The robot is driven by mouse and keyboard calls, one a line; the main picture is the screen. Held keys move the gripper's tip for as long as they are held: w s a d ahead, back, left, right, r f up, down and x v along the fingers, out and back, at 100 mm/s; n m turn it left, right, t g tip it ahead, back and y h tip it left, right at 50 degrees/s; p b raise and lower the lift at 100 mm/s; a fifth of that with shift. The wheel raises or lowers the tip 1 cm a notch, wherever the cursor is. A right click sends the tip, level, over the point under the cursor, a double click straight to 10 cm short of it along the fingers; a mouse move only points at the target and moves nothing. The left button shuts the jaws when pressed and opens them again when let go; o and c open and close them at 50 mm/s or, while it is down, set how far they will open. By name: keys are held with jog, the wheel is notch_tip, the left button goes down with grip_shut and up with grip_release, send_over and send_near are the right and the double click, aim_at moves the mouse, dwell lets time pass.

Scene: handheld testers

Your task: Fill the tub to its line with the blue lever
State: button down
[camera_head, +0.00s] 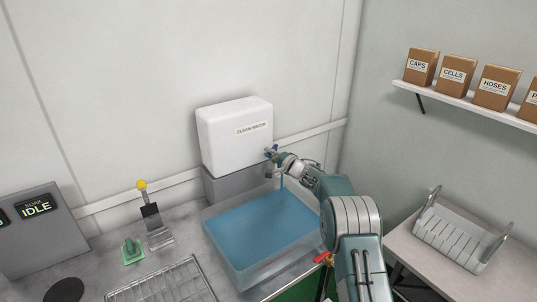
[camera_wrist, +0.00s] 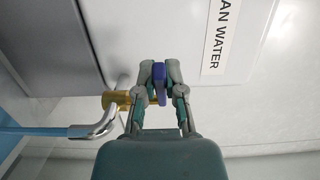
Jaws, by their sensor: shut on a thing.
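The clear tub (camera_head: 275,268) stands on the bench below the white clean-water tank (camera_head: 215,140) and holds blue water (camera_head: 258,222). I cannot make out its fill line. My gripper (camera_head: 273,154) is at the tap under the tank's front. The wrist view shows both fingers of my gripper (camera_wrist: 160,88) shut on the blue lever (camera_wrist: 160,78) of the brass tap (camera_wrist: 117,101). Blue water (camera_wrist: 25,131) runs from the chrome spout (camera_wrist: 92,128). The stream also shows falling into the tub in the head view (camera_head: 282,181).
A red handle (camera_head: 322,257) is at the tub's front right, close to my arm. A yellow-knobbed lever (camera_head: 142,186), a green-based item (camera_head: 132,251) and a wire rack (camera_head: 165,285) are at left. The grey panel reads IDLE (camera_head: 35,225). A white rack (camera_head: 455,238) stands at right.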

jog(key=shift+d+f, duration=0.1)
jog(key=shift+f, duration=0.3)
jog(key=c, duration=0.7)
grip_release()
jog(key=shift+w, duration=0.1)
jog(key=shift+r, duration=0.2)
jog(key=v, duration=1.2)
jog(key=shift+w+f, duration=0.1)
